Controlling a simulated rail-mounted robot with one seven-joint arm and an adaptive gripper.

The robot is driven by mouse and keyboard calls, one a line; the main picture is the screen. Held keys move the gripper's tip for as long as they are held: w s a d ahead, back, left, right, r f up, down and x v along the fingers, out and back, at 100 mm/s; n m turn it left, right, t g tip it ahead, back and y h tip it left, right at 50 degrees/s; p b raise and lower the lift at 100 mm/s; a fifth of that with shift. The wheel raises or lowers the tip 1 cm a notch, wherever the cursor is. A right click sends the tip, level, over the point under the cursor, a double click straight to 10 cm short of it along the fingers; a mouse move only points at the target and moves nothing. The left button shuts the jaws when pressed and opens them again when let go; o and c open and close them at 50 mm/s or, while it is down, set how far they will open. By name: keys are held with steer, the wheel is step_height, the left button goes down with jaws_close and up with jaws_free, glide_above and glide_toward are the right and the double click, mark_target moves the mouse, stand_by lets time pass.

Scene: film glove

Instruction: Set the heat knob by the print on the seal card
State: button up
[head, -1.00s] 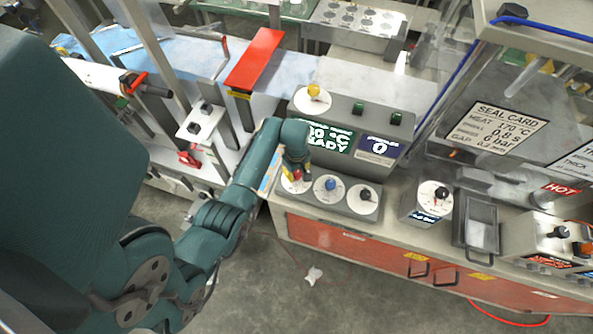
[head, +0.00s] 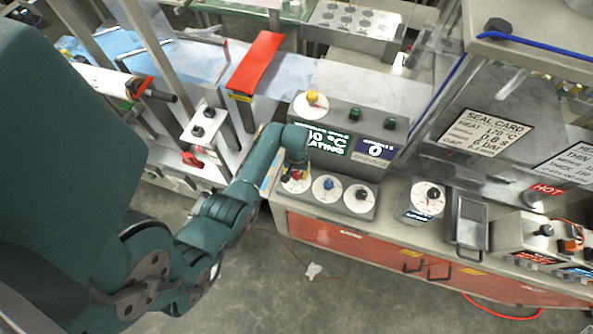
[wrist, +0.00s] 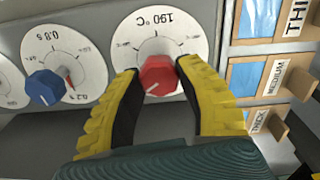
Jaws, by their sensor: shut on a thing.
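The seal card (head: 486,132) on the right panel reads heat 170 °C, 0.8 s and 6 bar; its last line is blurred. The red heat knob (wrist: 158,76) sits on a white dial (wrist: 178,27) printed 190 °C at its upper edge in the wrist view. A pale mark on the knob points to the lower left there. My gripper (wrist: 157,84) is shut on the knob, one yellow finger on each side. In the head view my gripper (head: 294,172) partly covers the knob and its dial. The green display (head: 328,142) ends in "0 °C" and "ATING"; my arm hides its left part.
A blue knob (head: 328,184) and a black knob (head: 361,193) stand on dials to the right of the heat dial. A yellow knob (head: 312,98) is above the display. Drawers labelled medium (wrist: 256,80) and thick show at the wrist view's right. A metal tray (head: 470,221) stands farther right.

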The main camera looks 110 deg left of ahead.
mark_target(297, 173)
steer(key=shift+d+f+m, duration=0.1)
steer(key=shift+f+m, duration=0.05)
steer(key=shift+m, duration=0.35)
steer(key=o, duration=1.2)
step_height(297, 173, up, 12)
